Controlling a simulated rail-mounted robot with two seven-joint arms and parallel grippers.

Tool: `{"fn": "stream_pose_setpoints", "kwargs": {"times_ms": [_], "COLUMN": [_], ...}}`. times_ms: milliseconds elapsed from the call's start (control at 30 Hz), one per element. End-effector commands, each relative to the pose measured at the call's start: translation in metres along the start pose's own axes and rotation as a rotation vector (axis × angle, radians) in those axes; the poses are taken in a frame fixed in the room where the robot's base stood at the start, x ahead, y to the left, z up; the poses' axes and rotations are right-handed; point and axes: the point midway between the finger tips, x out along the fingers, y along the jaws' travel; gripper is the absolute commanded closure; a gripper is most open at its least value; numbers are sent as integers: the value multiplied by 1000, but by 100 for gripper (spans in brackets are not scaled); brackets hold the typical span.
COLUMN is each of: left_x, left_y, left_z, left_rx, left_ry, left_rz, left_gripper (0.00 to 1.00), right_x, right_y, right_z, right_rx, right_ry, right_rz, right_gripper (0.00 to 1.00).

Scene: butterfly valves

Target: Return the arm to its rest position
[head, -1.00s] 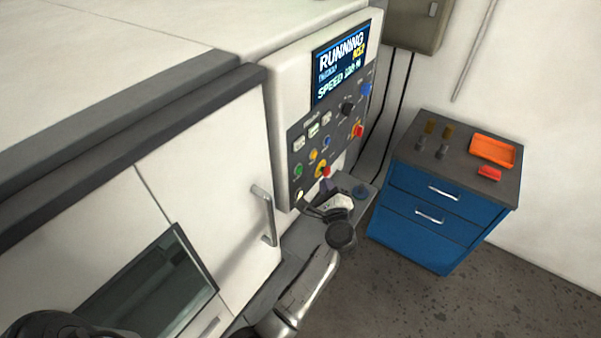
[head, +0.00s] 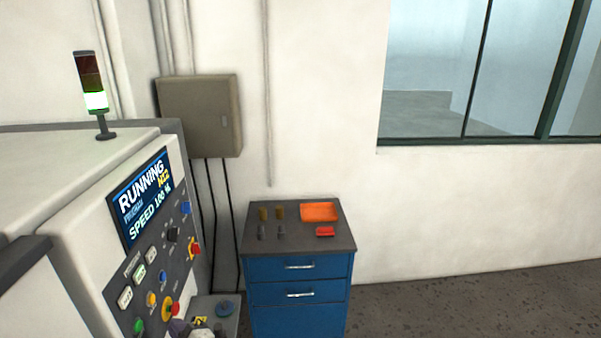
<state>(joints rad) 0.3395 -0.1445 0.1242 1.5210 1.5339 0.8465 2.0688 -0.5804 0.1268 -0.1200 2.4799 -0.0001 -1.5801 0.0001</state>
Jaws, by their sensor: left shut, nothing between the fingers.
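My left gripper (head: 203,334) shows only as a small part at the bottom edge, beside the machine's control panel (head: 158,268). It is shut with nothing held; most of it and the arm are below the picture. My right gripper is not in view. The panel screen (head: 146,197) reads RUNNING and SPEED 100 %. Below and beside it are several coloured buttons and knobs.
A blue drawer cabinet (head: 300,270) stands right of the machine. On its top are an orange tray (head: 320,212), a small red tray (head: 325,231) and several small parts. A signal tower (head: 95,100) is lit green. Open floor (head: 470,300) lies to the right.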

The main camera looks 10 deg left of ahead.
Motion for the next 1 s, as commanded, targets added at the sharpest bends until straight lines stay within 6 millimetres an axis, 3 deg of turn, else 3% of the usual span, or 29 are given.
{"fn": "stream_pose_setpoints", "kwargs": {"times_ms": [167, 367, 500, 633, 767, 867, 900, 1000], "left_x": [-1, -26, -60, -101, -137, -158, -166, -180], "left_y": [-19, -86, -131, -160, -169, -158, -148, -113], "left_z": [-10, -28, -26, -24, -19, -14, -12, -3], "left_rx": [293, 890, 1296, 1648, 1987, 2237, -2304, -2030], "left_ry": [44, -45, -278, -577, -930, -1198, 1275, 1168], "left_rz": [-124, -599, -934, -1215, -1454, -1626, 1678, 1513], "left_gripper": [100, 100, 100, 100, 100, 100, 100, 100], "right_x": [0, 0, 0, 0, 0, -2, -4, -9], "right_y": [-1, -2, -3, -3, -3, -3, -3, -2], "right_z": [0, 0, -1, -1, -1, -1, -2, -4], "right_rx": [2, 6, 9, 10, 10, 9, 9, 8], "right_ry": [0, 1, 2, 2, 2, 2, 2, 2], "right_rz": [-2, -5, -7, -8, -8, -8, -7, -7], "right_gripper": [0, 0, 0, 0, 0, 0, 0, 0]}}
